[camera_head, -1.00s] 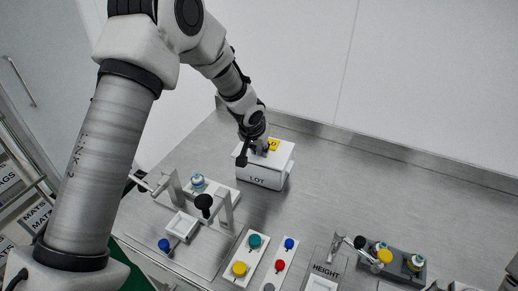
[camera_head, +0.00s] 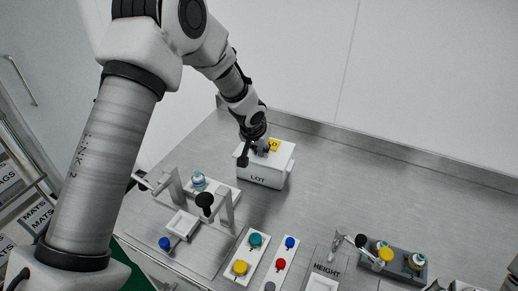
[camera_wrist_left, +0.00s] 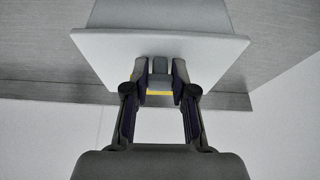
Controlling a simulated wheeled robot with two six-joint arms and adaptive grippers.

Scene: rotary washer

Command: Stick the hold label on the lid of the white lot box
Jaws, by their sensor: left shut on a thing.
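The white lot box (camera_head: 260,176), marked LOT, stands on the steel bench in the head view. Its pale lid (camera_head: 283,156) also fills the top of the left wrist view (camera_wrist_left: 205,50). The yellow hold label (camera_head: 274,145) shows at my left gripper, over the lid's far part. A thin yellow strip of the label (camera_wrist_left: 160,94) and a grey block (camera_wrist_left: 159,68) show between the fingers in the wrist view. My left gripper (camera_head: 263,151) is shut on the label at the lid. I cannot tell whether the label touches the lid. My right gripper is not in view.
A fixture with a black knob (camera_head: 205,199) and a white tray (camera_head: 182,224) stands in front of the box. Button panels (camera_head: 255,258), a HEIGHT stand (camera_head: 325,268) and a bottle rack (camera_head: 400,268) line the front. The bench right of the box is clear.

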